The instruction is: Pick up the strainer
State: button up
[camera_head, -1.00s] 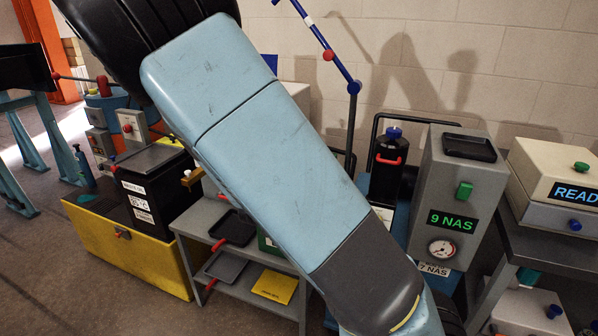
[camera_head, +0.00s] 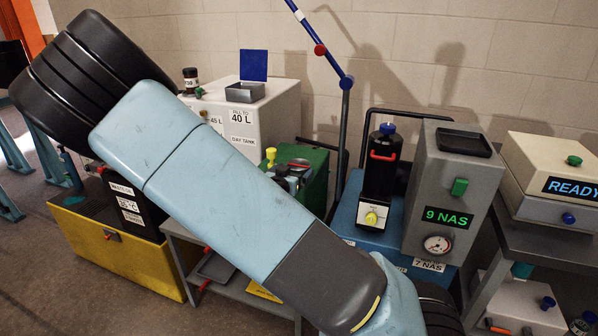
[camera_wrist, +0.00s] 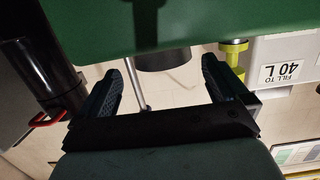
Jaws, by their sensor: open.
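I cannot pick out the strainer with certainty in either view. My gripper (camera_wrist: 162,86) shows in the wrist view with its two dark ribbed fingers wide apart and nothing held between them. A short dark round part (camera_wrist: 166,62) shows beyond the fingers, under a large green body, and a thin metal rod stands left of it. Whether this belongs to the strainer is unclear. A small grey open box with a blue lid (camera_head: 246,92) sits on the day tank (camera_head: 283,112).
A green unit (camera_head: 318,182) stands beside the tank, with a yellow fitting (camera_head: 270,157). Right of it are a black cylinder with a red handle (camera_head: 382,165) and a grey 9 NAS box (camera_head: 452,190). A yellow bin (camera_head: 120,250) stands at left. A blue jointed pole (camera_head: 320,50) rises behind.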

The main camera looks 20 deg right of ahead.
aim_at(299, 166)
jog(key=shift+x, duration=3.05)
jog(key=shift+w+a, duration=0.1)
jog(key=shift+c, duration=0.5)
jog(key=c, duration=0.7)
